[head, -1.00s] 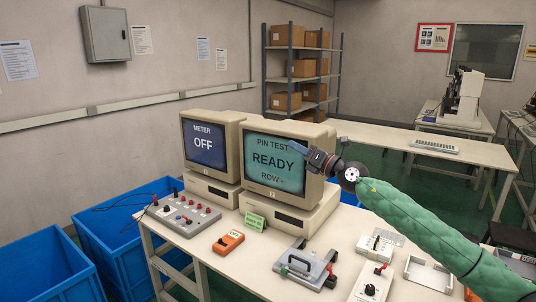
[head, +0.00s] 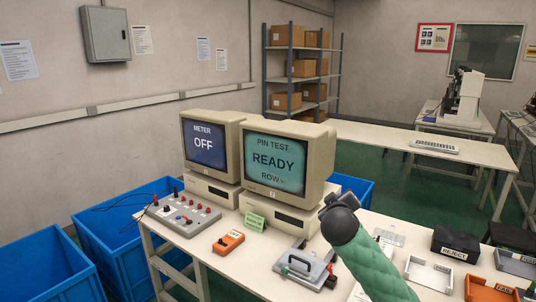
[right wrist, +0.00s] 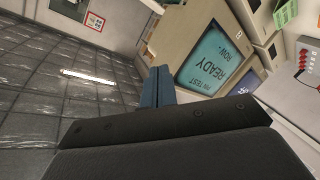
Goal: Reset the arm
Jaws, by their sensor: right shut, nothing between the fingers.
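My right arm in its green sleeve rises from the lower edge of the head view, its dark wrist end (head: 340,203) in front of the right monitor's lower right side. The fingers are hidden in the head view. In the right wrist view my right gripper (right wrist: 158,85) is shut, its two blue-grey fingers together with nothing between them. The right monitor (head: 283,165) reads "PIN TEST READY ROW -" and the left monitor (head: 207,145) reads "METER OFF". My left gripper is not in view.
On the bench are a control box (head: 183,212), an orange meter (head: 228,242), a grey fixture with a handle (head: 303,268), a white tray (head: 428,273) and a black "REJECT" box (head: 455,243). Blue bins (head: 115,230) stand at the left.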

